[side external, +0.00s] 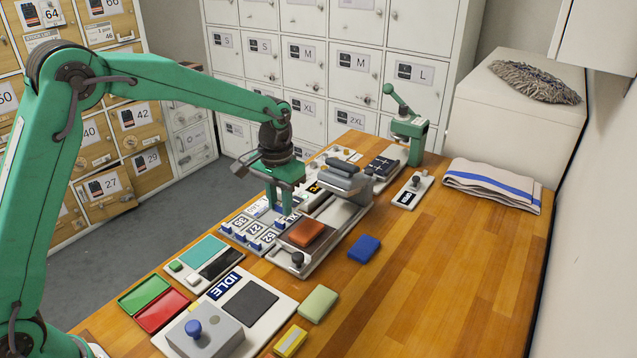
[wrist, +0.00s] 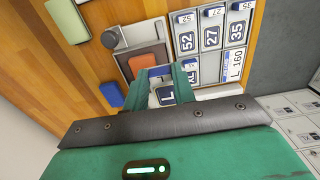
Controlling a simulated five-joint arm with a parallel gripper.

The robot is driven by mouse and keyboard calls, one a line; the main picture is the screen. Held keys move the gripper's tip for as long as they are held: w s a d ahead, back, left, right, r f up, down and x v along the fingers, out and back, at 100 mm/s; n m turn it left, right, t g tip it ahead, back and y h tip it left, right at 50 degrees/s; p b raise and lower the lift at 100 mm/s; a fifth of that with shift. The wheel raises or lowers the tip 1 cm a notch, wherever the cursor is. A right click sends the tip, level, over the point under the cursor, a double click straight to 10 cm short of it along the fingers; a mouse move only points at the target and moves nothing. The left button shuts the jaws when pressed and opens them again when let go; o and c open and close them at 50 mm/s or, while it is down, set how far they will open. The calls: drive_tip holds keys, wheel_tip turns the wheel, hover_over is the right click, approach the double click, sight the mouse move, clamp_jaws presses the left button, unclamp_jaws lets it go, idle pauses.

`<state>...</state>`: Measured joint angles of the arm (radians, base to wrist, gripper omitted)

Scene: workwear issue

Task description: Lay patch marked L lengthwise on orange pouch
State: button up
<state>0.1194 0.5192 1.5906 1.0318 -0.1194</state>
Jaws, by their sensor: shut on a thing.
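The orange pouch (side external: 306,233) lies flat on a grey metal plate (side external: 300,265) with a dark knob. It also shows in the wrist view (wrist: 146,61), just beyond my fingers. My gripper (side external: 286,207) points down, just behind the pouch over the edge of the patch rack. In the wrist view my gripper (wrist: 166,85) is shut on the patch marked L (wrist: 167,96), which shows a white letter on a dark face between the fingers. In the side view the fingers largely hide that patch, and its height above the rack cannot be told.
The patch rack (side external: 240,228) holds several numbered patches. A blue pouch (side external: 364,248), a green pouch (side external: 317,303) and a yellow block (side external: 290,341) lie on the table. A grey press head (side external: 345,182) stands close behind my gripper.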

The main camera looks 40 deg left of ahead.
drive_tip(key=shift+d, duration=0.1)
drive_tip(key=s+d+r, duration=0.3)
drive_tip(key=s+d, duration=0.1)
drive_tip(key=d, duration=0.2)
drive_tip(key=s+d+r, duration=0.3)
drive_tip(key=s+d, duration=0.2)
drive_tip(key=d, duration=0.1)
drive_tip(key=w+a+f, duration=0.7)
drive_tip(key=w+a, duration=0.1)
drive_tip(key=shift+w+a+f, duration=0.15)
drive_tip(key=shift+w+a, duration=0.05)
drive_tip(key=shift+a, duration=0.05)
drive_tip(key=shift+f, duration=2.05)
drive_tip(key=o, duration=0.9)
drive_tip(key=shift+f, duration=0.1)
drive_tip(key=shift+o, duration=0.2)
